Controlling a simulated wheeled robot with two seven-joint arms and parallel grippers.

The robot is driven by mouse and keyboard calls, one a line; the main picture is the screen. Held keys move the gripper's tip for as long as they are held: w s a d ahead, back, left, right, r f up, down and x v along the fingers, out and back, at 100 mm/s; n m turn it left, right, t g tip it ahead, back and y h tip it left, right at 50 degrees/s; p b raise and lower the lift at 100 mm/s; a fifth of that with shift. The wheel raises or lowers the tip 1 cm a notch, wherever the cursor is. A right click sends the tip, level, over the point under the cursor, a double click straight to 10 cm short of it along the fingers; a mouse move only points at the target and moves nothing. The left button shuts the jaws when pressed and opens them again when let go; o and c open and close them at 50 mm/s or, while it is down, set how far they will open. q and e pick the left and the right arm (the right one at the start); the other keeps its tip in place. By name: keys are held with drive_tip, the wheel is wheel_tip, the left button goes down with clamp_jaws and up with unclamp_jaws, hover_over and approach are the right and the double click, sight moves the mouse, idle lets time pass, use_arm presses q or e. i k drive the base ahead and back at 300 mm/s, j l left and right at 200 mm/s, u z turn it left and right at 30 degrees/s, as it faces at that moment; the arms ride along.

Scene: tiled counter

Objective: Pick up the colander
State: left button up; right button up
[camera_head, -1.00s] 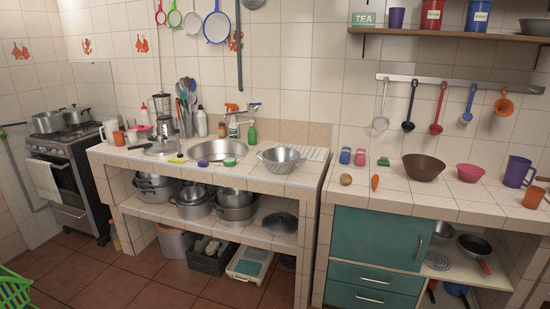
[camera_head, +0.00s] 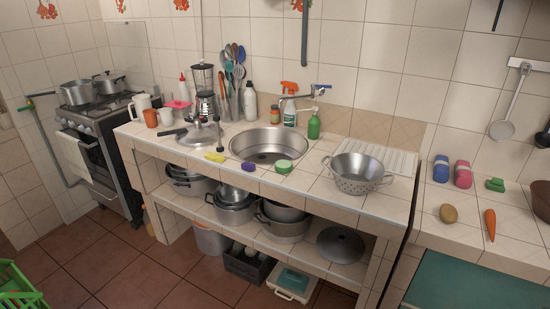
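The colander (camera_head: 356,175) is a grey metal bowl with small holes and side handles. It stands upright on the tiled counter (camera_head: 318,203), to the right of the sink and near the counter's front edge. Part of a white ribbed drainboard (camera_head: 396,158) lies behind and to the right of it. Nothing touches the colander from above. Neither of my grippers shows in the head view.
The sink (camera_head: 268,145), a green sponge (camera_head: 284,167) and a green bottle (camera_head: 314,126) are left of the colander. Pots fill the shelf below. A potato (camera_head: 448,214) and carrot (camera_head: 490,224) lie on the right counter.

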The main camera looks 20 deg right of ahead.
sight(354, 174)
drive_tip(key=i+j+u, duration=0.2)
drive_tip(key=i+u, duration=0.15)
drive_tip(key=i, duration=0.2)
drive_tip(key=i+j+u, duration=0.1)
drive_tip(key=i+u, duration=0.25)
drive_tip(key=i, duration=0.15)
drive_tip(key=i+l+u, duration=0.1)
drive_tip(key=i+u, duration=0.25)
drive_tip(key=i, duration=0.2)
drive_tip(key=i+z, duration=0.2)
drive_tip(key=z, duration=0.25)
drive_tip(key=i+j+z, duration=0.1)
drive_tip(key=z, duration=0.35)
drive_tip(key=i+j+z, duration=0.2)
drive_tip(key=z, duration=0.25)
drive_tip(key=i+z, duration=0.1)
drive_tip(key=z, duration=1.75)
